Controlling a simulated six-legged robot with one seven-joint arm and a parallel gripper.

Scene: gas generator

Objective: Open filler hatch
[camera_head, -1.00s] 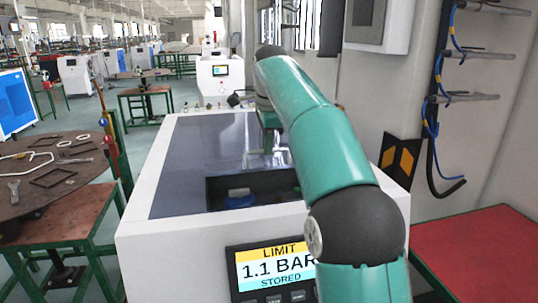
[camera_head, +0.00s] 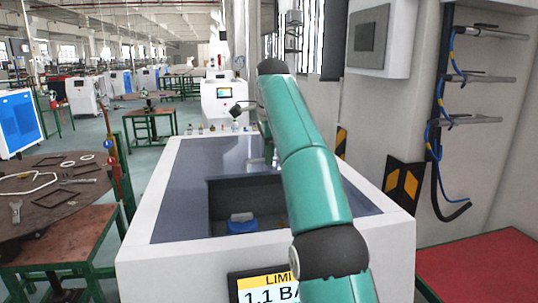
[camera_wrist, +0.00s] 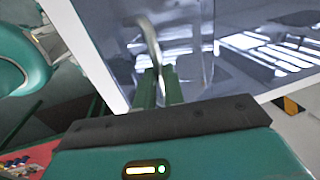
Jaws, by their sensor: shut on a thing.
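The generator's grey top (camera_head: 185,180) has a rectangular opening with dark walls (camera_head: 222,200) in the head view. The glossy filler hatch (camera_head: 238,152) lies beyond the opening, which is partly uncovered; a blue item (camera_head: 241,224) shows inside. In the wrist view, the hatch (camera_wrist: 185,45) carries a curved metal handle (camera_wrist: 151,38). My gripper (camera_wrist: 158,84) has its green fingers closed on the handle's near end. In the head view my arm hides most of the gripper, the handle and the opening's right side.
The generator's white casing (camera_head: 150,245) surrounds the top, with a pressure display (camera_head: 262,290) on its front. A round table with loose parts (camera_head: 50,190) stands left. A red table (camera_head: 480,255) and a wall with hose racks (camera_head: 470,120) are on the right.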

